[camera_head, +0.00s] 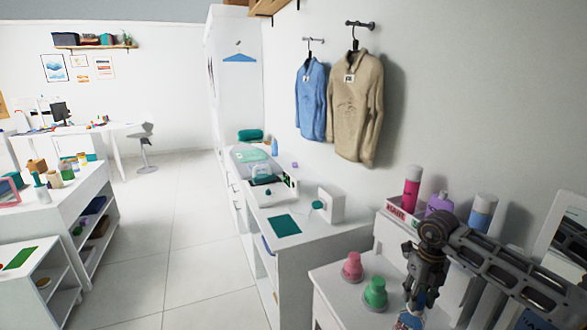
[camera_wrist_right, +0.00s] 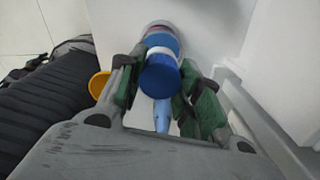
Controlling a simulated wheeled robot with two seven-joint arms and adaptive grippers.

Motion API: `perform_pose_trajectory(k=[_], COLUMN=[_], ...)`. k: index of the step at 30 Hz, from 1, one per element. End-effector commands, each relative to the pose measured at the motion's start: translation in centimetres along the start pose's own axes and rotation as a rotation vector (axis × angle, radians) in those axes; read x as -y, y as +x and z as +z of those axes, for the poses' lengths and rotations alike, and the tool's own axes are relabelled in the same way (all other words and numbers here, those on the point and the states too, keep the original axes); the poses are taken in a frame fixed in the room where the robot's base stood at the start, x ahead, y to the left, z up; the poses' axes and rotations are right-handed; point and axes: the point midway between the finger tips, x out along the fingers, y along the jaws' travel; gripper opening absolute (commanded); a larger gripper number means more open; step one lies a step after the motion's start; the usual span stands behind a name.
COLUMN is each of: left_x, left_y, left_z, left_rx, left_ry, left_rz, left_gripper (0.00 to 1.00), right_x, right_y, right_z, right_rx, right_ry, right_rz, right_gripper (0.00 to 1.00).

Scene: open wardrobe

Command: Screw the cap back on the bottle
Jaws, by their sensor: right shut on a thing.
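My right gripper (camera_head: 420,292) is at the lower right of the head view, pointing down and shut on a blue-capped thing. In the right wrist view, a round dark blue cap (camera_wrist_right: 159,76) is between the two green-padded fingers. A lighter blue band and a white and pinkish part show behind the cap. I cannot tell whether the cap is seated on a bottle or apart from it. In the head view a blue and reddish part (camera_head: 408,320) shows below the fingers, cut by the frame edge. My left gripper is not in view in the head view.
A pink container (camera_head: 352,268) and a green container (camera_head: 375,293) stand on the white cabinet left of my gripper. An orange disc (camera_wrist_right: 98,86) shows in the wrist view.

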Motion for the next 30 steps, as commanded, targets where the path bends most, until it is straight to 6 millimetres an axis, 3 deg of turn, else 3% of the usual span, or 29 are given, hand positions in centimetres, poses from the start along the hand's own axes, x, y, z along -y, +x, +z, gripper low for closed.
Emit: perform_pose_trajectory(k=[30], left_x=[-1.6], left_y=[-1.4], left_z=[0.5], left_rx=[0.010], left_ry=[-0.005], left_rz=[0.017], left_gripper=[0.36], right_x=[-0.1], right_y=[0.0], right_z=[0.0], right_rx=[0.000], right_ry=[0.593], right_rz=[0.003], right_gripper=[0.00])
